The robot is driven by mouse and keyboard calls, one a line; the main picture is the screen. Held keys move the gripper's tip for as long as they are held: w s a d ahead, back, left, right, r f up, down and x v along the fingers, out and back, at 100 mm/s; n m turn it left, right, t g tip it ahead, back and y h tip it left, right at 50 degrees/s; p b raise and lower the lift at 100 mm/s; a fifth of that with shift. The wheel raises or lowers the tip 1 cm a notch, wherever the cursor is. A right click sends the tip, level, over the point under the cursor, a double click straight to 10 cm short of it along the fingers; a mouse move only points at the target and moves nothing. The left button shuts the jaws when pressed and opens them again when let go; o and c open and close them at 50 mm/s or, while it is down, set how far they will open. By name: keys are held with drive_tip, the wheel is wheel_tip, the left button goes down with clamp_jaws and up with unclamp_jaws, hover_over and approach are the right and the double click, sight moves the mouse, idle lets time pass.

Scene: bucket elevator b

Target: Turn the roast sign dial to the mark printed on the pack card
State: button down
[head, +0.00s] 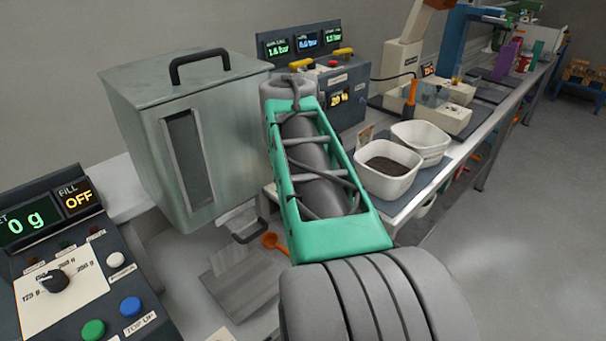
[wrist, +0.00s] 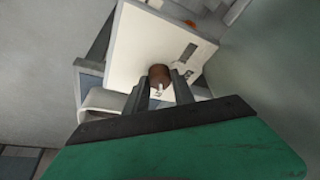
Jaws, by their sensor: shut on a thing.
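In the wrist view, a round brown knob (wrist: 160,74), apparently the roast sign dial, stands on a white plate (wrist: 137,48). A small pale mark shows at the knob's lower edge in the picture. My gripper (wrist: 160,88) has its two dark fingers on either side of the knob and is shut on it. The plate carries dark marks right of the knob, too small to read. In the head view my green and grey arm hides the gripper and dial. I cannot make out a pack card for certain; a small brownish card (head: 366,134) stands behind the tubs.
A grey metal hopper (head: 205,130) stands close left of my arm. White tubs (head: 385,185), the front one with dark contents, stand on the bench to the right. A control panel (head: 75,280) is front left, and a display console (head: 345,97) stands behind. The right floor is clear.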

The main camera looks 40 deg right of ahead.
drive_tip(key=c, duration=1.1)
unclamp_jaws()
drive_tip(key=shift+o, duration=0.2)
drive_tip(key=p+v, duration=0.1)
drive_tip(key=v, duration=0.7)
drive_tip(key=shift+p, duration=0.3)
drive_tip(key=s+a+f+n+y+p, duration=0.1)
drive_tip(key=a+f+n+p, duration=0.2)
drive_tip(key=a, duration=0.5)
drive_tip(key=s+a+f+n+y+p, duration=0.1)
drive_tip(key=a+f+n+p, duration=0.2)
drive_tip(key=a, duration=0.5)
drive_tip(key=s+a+f+n+y+p, duration=0.1)
drive_tip(key=a+f+n+p, duration=0.2)
drive_tip(key=a, duration=0.6)
drive_tip(key=shift+n, duration=0.7)
